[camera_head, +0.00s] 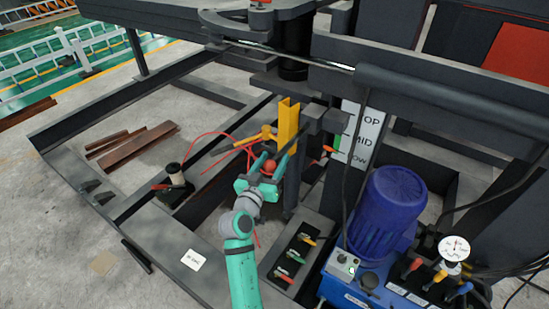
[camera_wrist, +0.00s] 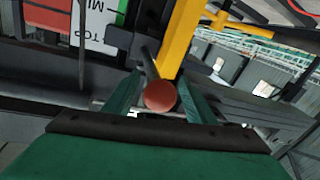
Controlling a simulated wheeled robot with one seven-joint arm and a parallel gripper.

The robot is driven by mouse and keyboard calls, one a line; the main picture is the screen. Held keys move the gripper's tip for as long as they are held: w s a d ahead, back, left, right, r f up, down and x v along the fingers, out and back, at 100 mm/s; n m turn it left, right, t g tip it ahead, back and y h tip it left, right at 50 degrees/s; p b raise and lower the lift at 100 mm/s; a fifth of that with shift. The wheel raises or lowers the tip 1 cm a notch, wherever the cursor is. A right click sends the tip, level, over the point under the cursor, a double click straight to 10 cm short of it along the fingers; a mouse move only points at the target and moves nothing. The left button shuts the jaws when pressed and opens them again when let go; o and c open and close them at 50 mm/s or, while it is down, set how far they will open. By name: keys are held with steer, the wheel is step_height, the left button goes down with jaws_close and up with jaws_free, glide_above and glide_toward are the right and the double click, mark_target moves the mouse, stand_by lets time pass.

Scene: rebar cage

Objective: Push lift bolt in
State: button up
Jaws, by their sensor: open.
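The lift bolt shows as a round red knob (camera_head: 269,167) in front of the yellow upright (camera_head: 288,127). In the wrist view the red knob (camera_wrist: 160,96) sits between my two green fingers, with a dark rod behind it. My gripper (camera_head: 270,160) is open, its fingers on either side of the knob. I cannot tell whether they touch it. The yellow upright also shows in the wrist view (camera_wrist: 178,42), just beyond the knob. Where the bolt enters the frame is hidden.
A sign with TOP, MID and LOW (camera_head: 361,133) stands right of the upright. A yellow T-handle (camera_head: 264,134) is at its left. A blue motor (camera_head: 388,212) is at right, and a box of coloured levers (camera_head: 290,262) is below. Thin red cord loops left of my gripper.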

mark_target(282, 149)
steer(key=shift+x, duration=0.75)
steer(key=shift+c, duration=0.5)
jaws_close()
steer(key=shift+d+x, duration=0.15)
steer(key=shift+x, duration=1)
steer(key=shift+d+x, duration=0.15)
steer(key=shift+x, duration=1)
steer(key=shift+s, duration=0.1)
steer(key=shift+o, duration=0.5)
jaws_free()
steer(key=shift+d, duration=0.1)
steer(key=shift+w, duration=0.25)
